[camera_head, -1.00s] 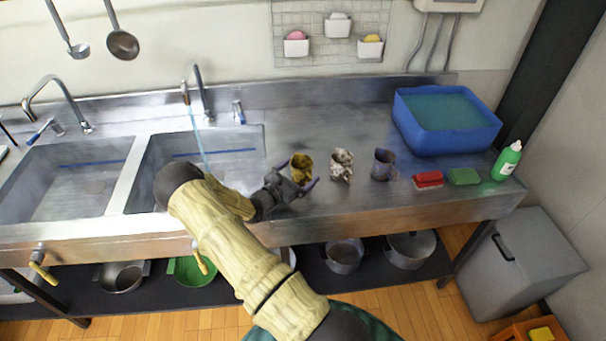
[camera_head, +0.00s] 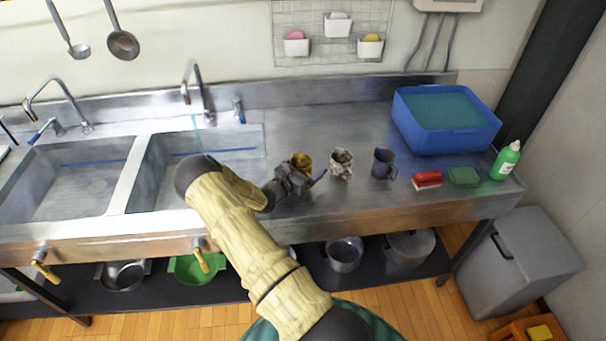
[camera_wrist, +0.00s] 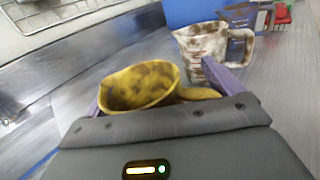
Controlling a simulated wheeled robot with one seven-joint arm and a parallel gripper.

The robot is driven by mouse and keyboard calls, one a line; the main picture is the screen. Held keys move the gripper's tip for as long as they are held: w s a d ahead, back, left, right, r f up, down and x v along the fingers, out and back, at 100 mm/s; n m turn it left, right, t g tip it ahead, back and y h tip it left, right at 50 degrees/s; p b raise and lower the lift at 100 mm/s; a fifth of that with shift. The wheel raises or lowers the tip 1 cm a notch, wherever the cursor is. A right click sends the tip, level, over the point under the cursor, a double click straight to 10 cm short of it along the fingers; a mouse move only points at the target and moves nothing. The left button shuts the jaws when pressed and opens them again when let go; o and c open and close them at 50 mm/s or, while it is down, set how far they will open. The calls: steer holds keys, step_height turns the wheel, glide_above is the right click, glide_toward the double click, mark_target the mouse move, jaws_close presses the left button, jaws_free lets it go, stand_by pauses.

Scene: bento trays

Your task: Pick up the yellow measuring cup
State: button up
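The yellow measuring cup (camera_head: 302,160), stained with brown patches, stands on the steel counter right of the sinks. My gripper (camera_head: 304,179) is at the cup's near side and partly hides it in the head view. In the wrist view the cup (camera_wrist: 140,86) lies between my two purple fingers (camera_wrist: 158,88), its handle pointing right. The fingers are spread apart, with a gap visible at the right finger. Whether the left finger touches the cup is hard to tell.
A stained white measuring cup (camera_head: 341,164) stands just right of the yellow one, close to my right finger. Further right are a dark cup (camera_head: 383,163), a red brush (camera_head: 427,180), a green sponge (camera_head: 463,176), a green bottle (camera_head: 506,160) and a blue basin (camera_head: 447,140).

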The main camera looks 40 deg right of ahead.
steer(key=shift+r, duration=0.15)
steer(key=shift+c, duration=0.2)
step_height(320, 180, up, 10)
steer(key=b, duration=0.1)
steer(key=shift+b, duration=0.35)
stand_by(0.5)
